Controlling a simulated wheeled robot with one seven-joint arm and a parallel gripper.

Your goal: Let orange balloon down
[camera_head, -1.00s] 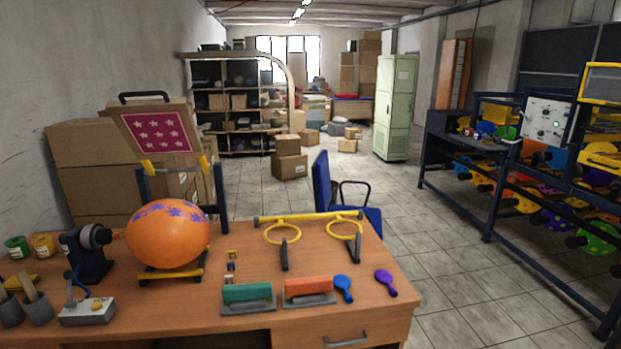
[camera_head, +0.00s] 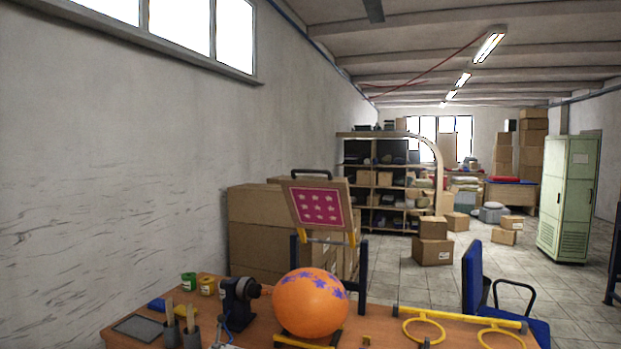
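The orange balloon (camera_head: 311,303) is inflated and round, with purple stars printed around its upper part. It sits on a dark and yellow cradle (camera_head: 300,340) on the wooden table. Its left end meets the nozzle of the dark inflating device (camera_head: 238,301). Above and behind it, a frame holds a raised pink star-pattern screen (camera_head: 319,207), tilted up and clear of the balloon. The control box in front of the device is mostly cut off by the lower picture edge. My gripper is not in view.
A yellow bar with rings (camera_head: 460,318) lies at the table's right. Green and yellow jars (camera_head: 207,285) and cups with sticks (camera_head: 191,338) stand at the left. A blue chair (camera_head: 472,280) stands behind the table. Cardboard boxes (camera_head: 262,215) are stacked by the wall.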

